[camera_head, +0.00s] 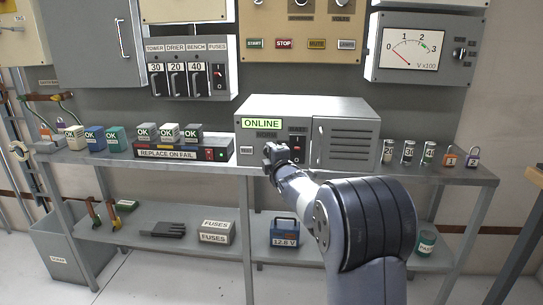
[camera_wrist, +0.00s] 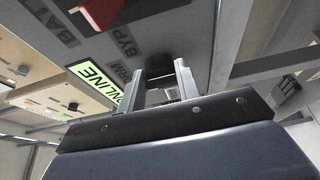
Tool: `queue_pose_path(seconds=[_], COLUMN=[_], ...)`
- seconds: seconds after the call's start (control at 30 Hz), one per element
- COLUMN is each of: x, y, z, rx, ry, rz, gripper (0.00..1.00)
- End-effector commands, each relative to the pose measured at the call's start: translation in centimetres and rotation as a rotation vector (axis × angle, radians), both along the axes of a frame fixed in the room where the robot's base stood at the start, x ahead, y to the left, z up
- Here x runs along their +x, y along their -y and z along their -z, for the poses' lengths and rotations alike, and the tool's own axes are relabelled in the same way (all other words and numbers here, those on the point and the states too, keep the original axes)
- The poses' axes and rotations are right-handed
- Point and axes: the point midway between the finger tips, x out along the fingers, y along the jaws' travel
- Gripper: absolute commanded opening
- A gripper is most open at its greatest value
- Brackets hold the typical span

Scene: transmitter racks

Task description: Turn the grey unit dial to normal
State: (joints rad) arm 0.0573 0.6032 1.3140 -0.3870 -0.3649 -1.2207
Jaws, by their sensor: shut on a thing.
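The grey unit (camera_head: 350,108) stands on the upper shelf with a lit green ONLINE display (camera_head: 261,124). My gripper (camera_head: 274,158) is at the lower front of the unit, below the display, and hides the dial in the head view. In the wrist view, my gripper's two fingers (camera_wrist: 168,88) reach up to the unit's face and are shut on the dial, which is mostly hidden between them. Around it I read the labels BATT and BYP and a partly covered one ending in RM. The dial's pointing direction cannot be made out.
A dark switch (camera_head: 298,143) sits right of my gripper; a red part (camera_wrist: 100,10) shows on the face in the wrist view. Left is the REPLACE ON FAIL box (camera_head: 180,154); right are several labelled cylinders (camera_head: 408,152). A blue 12.6 V unit (camera_head: 284,230) stands below.

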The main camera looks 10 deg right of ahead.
Motion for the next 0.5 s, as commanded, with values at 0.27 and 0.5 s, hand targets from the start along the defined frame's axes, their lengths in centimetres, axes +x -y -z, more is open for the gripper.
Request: queue_pose_path(seconds=[0.27, 0.5], x=[0.02, 0.01], y=[-0.04, -0.03], z=[-0.02, -0.02], rx=[-0.003, -0.002], ry=[0.001, 0.001], rz=[-0.001, -0.001], gripper=[0.09, 0.51])
